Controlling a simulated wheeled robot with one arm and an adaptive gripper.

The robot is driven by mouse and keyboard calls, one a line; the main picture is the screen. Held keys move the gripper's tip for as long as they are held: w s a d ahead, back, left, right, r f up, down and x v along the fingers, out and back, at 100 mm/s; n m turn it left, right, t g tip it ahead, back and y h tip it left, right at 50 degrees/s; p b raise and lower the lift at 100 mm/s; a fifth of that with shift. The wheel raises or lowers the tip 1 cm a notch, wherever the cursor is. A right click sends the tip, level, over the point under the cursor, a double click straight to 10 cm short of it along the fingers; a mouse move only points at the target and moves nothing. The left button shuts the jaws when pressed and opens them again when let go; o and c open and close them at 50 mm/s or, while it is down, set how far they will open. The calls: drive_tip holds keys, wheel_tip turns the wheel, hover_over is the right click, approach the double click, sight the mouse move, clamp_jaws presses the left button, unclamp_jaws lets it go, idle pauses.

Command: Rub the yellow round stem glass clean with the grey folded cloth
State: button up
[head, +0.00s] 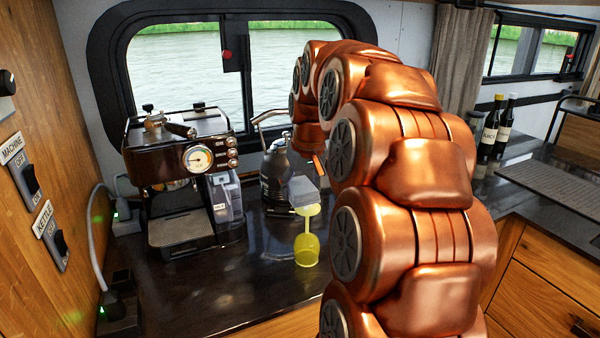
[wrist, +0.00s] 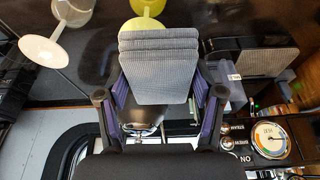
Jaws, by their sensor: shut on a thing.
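The yellow round stem glass (head: 307,252) stands on the dark counter with its wide bowl low and its stem and a round yellow end above. In the wrist view, yellow parts of it (wrist: 147,8) show at the top edge, partly hidden behind the cloth. My gripper (wrist: 160,82) is shut on the grey folded cloth (wrist: 160,65), with a finger on each side. In the head view, the cloth (head: 303,190) is right at the top of the glass and overlaps it; I cannot tell whether they touch. My arm hides most of the gripper there.
A coffee machine (head: 180,165) stands left of the glass, and a metal kettle (head: 283,175) behind it. A clear stem glass with a white disc (wrist: 45,50) is beside the yellow one in the wrist view. Bottles (head: 497,125) stand at the right. Counter front-left is clear.

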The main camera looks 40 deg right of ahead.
sight(305, 209)
drive_tip(key=shift+f, duration=0.9)
wheel_tip(305, 209, down, 2)
drive_tip(key=shift+b, duration=0.35)
drive_tip(key=shift+s+d+r+p, duration=0.15)
drive_tip(key=shift+d+p, duration=0.25)
drive_tip(key=shift+d, duration=0.4)
drive_tip(key=shift+c, duration=0.4)
drive_tip(key=shift+d, duration=0.35)
drive_tip(key=shift+s+d+p, duration=0.2)
drive_tip(key=shift+d+p, duration=0.15)
drive_tip(key=shift+d, duration=0.35)
drive_tip(key=shift+s+d+r+p, duration=0.1)
drive_tip(key=shift+d+p, duration=0.1)
drive_tip(key=shift+p, duration=0.25)
drive_tip(key=shift+w+a+f+b, duration=0.15)
drive_tip(key=shift+a+b, duration=0.15)
drive_tip(key=shift+a, duration=0.15)
drive_tip(key=shift+w+a+f+b, duration=0.15)
drive_tip(key=shift+a+b, duration=0.15)
drive_tip(key=shift+a, duration=0.8)
drive_tip(key=shift+w+a+r, duration=0.1)
drive_tip(key=shift+a+r, duration=0.2)
drive_tip(key=shift+r, duration=0.25)
drive_tip(key=shift+w+a+r, duration=0.1)
drive_tip(key=shift+a+r, duration=0.15)
drive_tip(key=shift+r, duration=0.25)
drive_tip(key=shift+r+p, duration=0.65)
drive_tip(key=shift+r, duration=2.45)
drive_tip(key=shift+s, duration=0.1)
